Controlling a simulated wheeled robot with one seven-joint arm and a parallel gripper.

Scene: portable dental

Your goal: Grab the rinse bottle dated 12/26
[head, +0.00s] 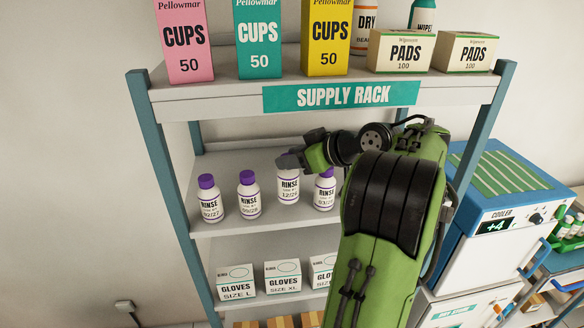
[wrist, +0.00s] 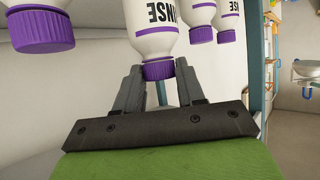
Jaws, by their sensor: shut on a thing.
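The rinse bottle dated 12/26 (head: 288,188) is white, third from the left in a row of rinse bottles on the middle shelf. My gripper (head: 290,160) comes from the right and is shut on its top, hiding its cap in the head view. The bottle is upright, and its base looks a little higher than its neighbours' bases. In the wrist view its purple cap (wrist: 158,70) sits between the two fingers of my gripper (wrist: 155,67), with the white body beyond.
Rinse bottles 02/27 (head: 211,200) and 09/28 (head: 249,196) stand to its left. Another, dated 03 with the year unclear (head: 324,190), stands close on its right. The upper shelf (head: 205,93) with cups and pads is above; glove boxes (head: 283,278) are below. A cooler (head: 500,235) stands right.

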